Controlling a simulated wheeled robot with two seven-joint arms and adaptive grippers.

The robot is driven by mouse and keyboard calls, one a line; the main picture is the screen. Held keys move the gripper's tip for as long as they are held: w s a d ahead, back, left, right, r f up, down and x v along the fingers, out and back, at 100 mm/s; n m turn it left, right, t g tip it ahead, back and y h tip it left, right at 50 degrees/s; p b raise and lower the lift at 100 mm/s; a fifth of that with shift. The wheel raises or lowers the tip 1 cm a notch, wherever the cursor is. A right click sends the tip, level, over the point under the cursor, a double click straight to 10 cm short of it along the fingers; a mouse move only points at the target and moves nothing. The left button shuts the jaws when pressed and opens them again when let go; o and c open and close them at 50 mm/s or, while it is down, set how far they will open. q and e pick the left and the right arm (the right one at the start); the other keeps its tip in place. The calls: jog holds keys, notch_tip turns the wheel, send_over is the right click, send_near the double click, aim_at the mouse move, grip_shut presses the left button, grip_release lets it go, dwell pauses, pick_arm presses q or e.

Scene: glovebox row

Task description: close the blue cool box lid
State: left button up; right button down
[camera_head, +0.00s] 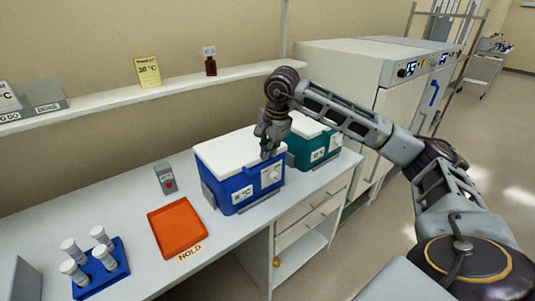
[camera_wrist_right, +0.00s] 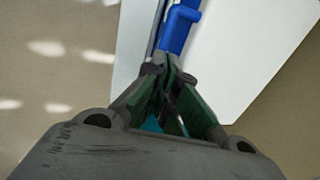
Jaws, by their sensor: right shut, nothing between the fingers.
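The blue cool box (camera_head: 236,192) stands on the white bench with an 8 °C label and a latch on its front. Its white lid (camera_head: 226,152) lies flat over the top in the head view; I cannot tell whether the front edge is fully down. My right gripper (camera_head: 267,152) is shut and empty at the lid's front right corner; whether it touches is unclear. In the right wrist view the closed fingertips (camera_wrist_right: 165,62) point toward white surfaces and a blue part that I cannot identify surely. My left gripper is not in view.
A teal cool box (camera_head: 299,154) stands right behind the blue one, partly hidden by my right arm. An orange tray (camera_head: 178,227), a small grey device (camera_head: 165,178) and a blue tube rack (camera_head: 101,268) are to the left. A shelf (camera_head: 170,88) runs above the bench.

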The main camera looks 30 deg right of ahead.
jog(key=v, duration=1)
jog(key=shift+w+b, duration=0.15)
jog(key=shift+b, duration=0.2)
dwell(0.3)
